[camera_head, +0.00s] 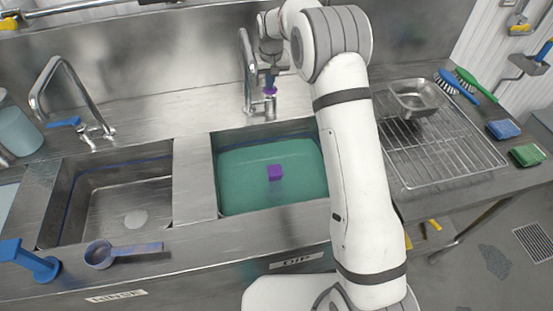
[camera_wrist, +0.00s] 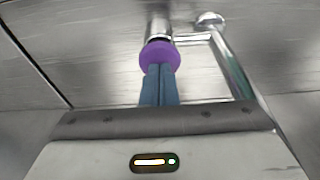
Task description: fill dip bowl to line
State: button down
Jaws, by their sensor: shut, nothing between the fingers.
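The dip bowl (camera_head: 222,190) is the right-hand sink basin, above the DIP label (camera_head: 297,260). It holds green liquid (camera_head: 250,170) up near its upper walls; how its surface stands against a fill line is unclear. A metal tap (camera_head: 247,70) stands behind the bowl, with a purple knob (camera_head: 271,80) that also shows in the wrist view (camera_wrist: 160,54). My gripper (camera_wrist: 160,70) is shut and empty, its blue fingers together at the knob; whether they touch it is unclear. It is small in the head view (camera_head: 270,68).
The left RINSE basin (camera_head: 75,215) has its own tap (camera_head: 92,130) with a blue lever. A wire rack (camera_head: 435,150) with a metal pan (camera_head: 415,97) and brushes (camera_head: 455,85) stand right of my arm.

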jog(key=shift+s+f+b, duration=0.1)
jog(key=shift+f+b, duration=0.25)
jog(key=shift+f, duration=0.45)
dwell(0.9)
jog(key=shift+r, duration=0.45)
dwell(2.7)
notch_tip(320, 180, up, 5)
jog(key=p, duration=0.3)
jog(key=shift+r+p, duration=0.1)
jog(key=shift+p, duration=0.2)
dwell(0.5)
